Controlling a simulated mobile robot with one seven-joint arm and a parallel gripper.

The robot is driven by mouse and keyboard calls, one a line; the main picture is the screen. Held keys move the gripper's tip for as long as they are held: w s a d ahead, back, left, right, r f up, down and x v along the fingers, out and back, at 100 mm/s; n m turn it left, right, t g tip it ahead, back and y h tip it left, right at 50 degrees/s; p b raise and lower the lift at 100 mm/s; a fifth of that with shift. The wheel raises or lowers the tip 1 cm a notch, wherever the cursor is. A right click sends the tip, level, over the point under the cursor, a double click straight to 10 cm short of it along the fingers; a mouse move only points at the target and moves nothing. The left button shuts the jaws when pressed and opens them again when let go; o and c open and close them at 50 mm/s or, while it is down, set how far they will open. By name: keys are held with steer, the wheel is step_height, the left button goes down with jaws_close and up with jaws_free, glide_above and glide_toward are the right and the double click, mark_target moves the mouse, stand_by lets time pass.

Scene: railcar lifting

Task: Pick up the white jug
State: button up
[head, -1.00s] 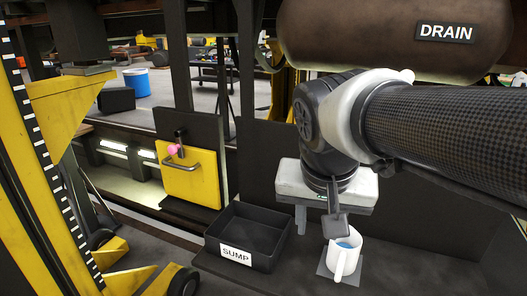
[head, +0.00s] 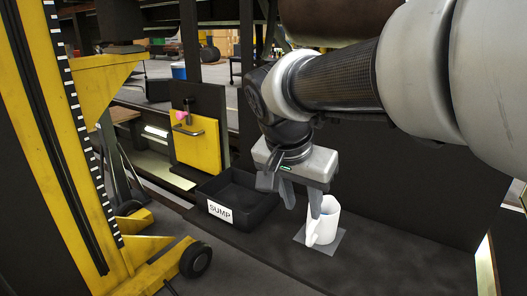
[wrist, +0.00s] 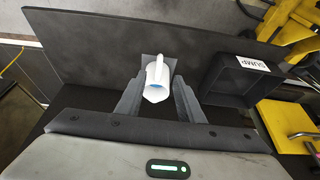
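The white jug (head: 329,224) stands upright on a grey square pad (head: 337,243) on the dark bench, its handle toward the lower left in the head view. In the wrist view the jug (wrist: 155,90) shows bluish contents and its handle points up the picture. My gripper (head: 302,203) is open and empty, fingers pointing down. In the head view, one finger is left of the jug and the other overlaps its upper left edge. In the wrist view the jug appears between the spread fingers of my gripper (wrist: 158,90). I cannot tell whether a finger touches it.
A black open bin labelled SUMP (head: 240,221) stands left of the jug. Behind it is a yellow panel (head: 197,146) with a handle and pink knob. A yellow wheeled lift (head: 130,262) stands at the left. A dark wall rises behind the jug.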

mark_target(310, 238)
steer(key=b+x, duration=0.1)
steer(key=x, duration=0.9)
steer(key=shift+f, duration=0.2)
steer(key=shift+b+x, duration=0.35)
steer(key=shift+x, duration=2.9)
steer(key=shift+w+d+r, duration=0.1)
steer(key=shift+w+r, duration=0.05)
steer(key=shift+w, duration=0.05)
jaws_close()
